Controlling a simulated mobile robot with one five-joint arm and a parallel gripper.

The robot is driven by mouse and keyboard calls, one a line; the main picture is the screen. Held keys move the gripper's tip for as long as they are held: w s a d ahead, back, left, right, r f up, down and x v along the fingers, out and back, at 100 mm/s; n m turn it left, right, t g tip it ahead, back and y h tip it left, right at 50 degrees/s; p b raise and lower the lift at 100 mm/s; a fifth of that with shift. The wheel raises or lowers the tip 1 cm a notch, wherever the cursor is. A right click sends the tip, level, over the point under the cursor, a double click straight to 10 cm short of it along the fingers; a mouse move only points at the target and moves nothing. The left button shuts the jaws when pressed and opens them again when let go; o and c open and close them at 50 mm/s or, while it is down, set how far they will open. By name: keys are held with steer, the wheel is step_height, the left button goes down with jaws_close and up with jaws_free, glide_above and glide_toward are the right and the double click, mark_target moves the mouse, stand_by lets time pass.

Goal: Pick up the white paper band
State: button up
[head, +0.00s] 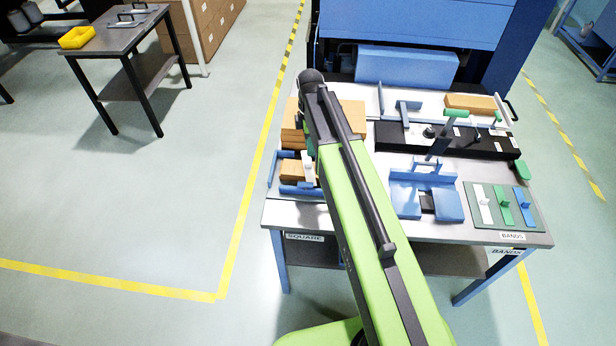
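The white paper band (485,205) lies on a dark green mat (509,222) at the right front of the table. It is the leftmost of three strips there and has a small upright tab. A green band (503,207) and a blue band (525,205) lie beside it to the right. My green and black arm reaches up across the middle of the picture, left of the mat. My gripper does not show, so I cannot see its fingers or whether it holds anything.
A blue fixture (408,200) stands left of the mat, with a long black block (395,137) behind. Wooden blocks and a blue-framed tray (300,190) with an upright white piece (308,168) sit left of my arm. A blue machine (415,30) rises behind the table.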

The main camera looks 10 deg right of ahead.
mark_target(309, 163)
steer(key=f+b, duration=0.2)
steer(key=f, duration=0.1)
steer(key=f+b, duration=0.2)
steer(key=f, duration=0.1)
steer(key=f+b, duration=0.2)
steer(key=b, duration=0.1)
steer(key=shift+w+a+f, duration=0.1)
steer(key=shift+a+f, duration=0.15)
steer(key=shift+f, duration=0.15)
steer(key=shift+r, duration=0.2)
jaws_close()
